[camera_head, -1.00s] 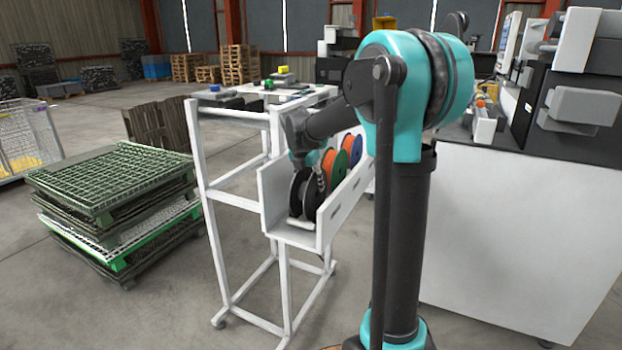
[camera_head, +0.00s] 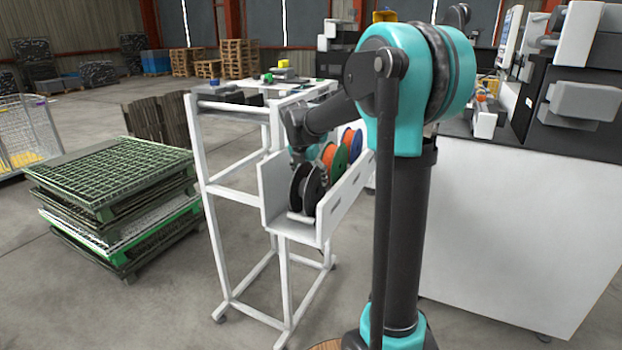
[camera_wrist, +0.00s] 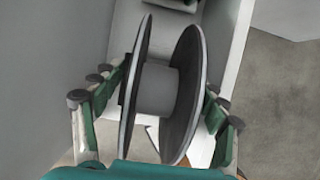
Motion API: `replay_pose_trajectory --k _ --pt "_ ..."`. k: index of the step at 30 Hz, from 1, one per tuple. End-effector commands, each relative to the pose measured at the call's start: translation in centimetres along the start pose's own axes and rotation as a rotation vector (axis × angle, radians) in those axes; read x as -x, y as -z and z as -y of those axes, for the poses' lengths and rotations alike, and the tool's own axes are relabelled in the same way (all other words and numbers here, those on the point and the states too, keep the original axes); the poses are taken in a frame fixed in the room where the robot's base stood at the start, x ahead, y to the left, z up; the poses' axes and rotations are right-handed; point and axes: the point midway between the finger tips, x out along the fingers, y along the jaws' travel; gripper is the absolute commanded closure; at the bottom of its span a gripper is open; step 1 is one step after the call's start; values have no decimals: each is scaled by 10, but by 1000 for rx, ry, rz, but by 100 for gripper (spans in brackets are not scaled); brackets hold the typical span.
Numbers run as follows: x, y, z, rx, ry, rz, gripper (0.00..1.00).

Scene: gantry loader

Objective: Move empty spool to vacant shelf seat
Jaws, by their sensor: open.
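In the wrist view the spool (camera_wrist: 186,95) fills the middle, between the fingers of my gripper (camera_wrist: 155,105). The gripper is open, with fingers apart on both sides of the flanges. In the head view the gripper is mostly hidden behind my arm and the spool. A vacant seat cannot be made out clearly.
Spools with orange (camera_head: 329,156), green (camera_head: 340,162) and blue (camera_head: 357,146) show farther along the shelf. The shelf's walls rise close beside the spool. A white frame cart (camera_head: 213,205) carries the shelf. A white cabinet (camera_head: 520,240) stands to the right, stacked green pallets (camera_head: 115,190) to the left.

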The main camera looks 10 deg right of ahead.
Motion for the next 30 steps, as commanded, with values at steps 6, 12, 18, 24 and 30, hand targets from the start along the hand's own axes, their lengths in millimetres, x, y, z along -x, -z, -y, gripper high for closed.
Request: replay_pose_trajectory --k 6,12,18,24,30 --pt "34 0 0 0 0 0 27" --pt "75 0 0 2 -1 0 27" --pt "105 0 0 1 -1 0 27" --pt "116 0 0 1 0 0 27" --pt "116 0 0 0 0 0 27"
